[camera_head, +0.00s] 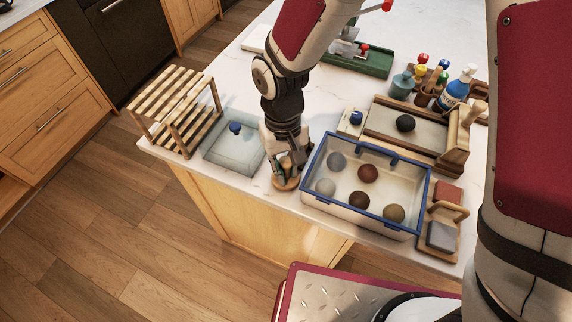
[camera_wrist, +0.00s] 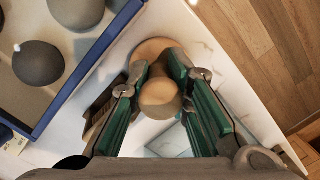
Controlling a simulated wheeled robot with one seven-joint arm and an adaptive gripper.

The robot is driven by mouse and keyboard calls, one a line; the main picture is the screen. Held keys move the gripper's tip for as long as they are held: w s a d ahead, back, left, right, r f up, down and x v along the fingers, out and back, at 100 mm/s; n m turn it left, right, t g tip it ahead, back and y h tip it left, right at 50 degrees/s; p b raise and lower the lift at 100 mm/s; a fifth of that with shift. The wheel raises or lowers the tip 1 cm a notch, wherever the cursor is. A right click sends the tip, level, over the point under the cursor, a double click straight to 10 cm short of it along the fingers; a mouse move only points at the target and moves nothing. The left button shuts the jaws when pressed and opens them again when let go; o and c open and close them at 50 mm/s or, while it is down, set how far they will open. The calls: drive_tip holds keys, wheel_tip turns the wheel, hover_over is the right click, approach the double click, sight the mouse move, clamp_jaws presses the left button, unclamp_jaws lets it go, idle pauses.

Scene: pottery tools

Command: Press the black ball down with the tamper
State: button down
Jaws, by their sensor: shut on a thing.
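The black ball (camera_head: 405,123) rests on the pale bed of a wooden-framed board (camera_head: 437,135) at the right of the counter. The tamper (camera_head: 286,184) is wooden with a round base and stands near the counter's front edge, left of the blue-rimmed bin. My gripper (camera_head: 287,162) points down and is shut on the tamper. In the wrist view the tamper's knob (camera_wrist: 160,96) sits between the green-padded fingers of my gripper (camera_wrist: 160,75), with the round base beyond it. The base appears to be on or very close to the counter. The black ball is not in the wrist view.
The blue-rimmed bin (camera_head: 368,224) holds several clay balls and stands between the tamper and the board. A blue-knobbed lid (camera_head: 236,128) and slatted rack (camera_head: 181,105) are at left. Bottles (camera_head: 458,88) stand behind the board. A small blue-knobbed piece (camera_head: 356,117) is beside it.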

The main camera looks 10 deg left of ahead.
drive_tip(key=shift+f, duration=0.25)
idle(0.4)
drive_tip(key=c, duration=1.4)
unclamp_jaws()
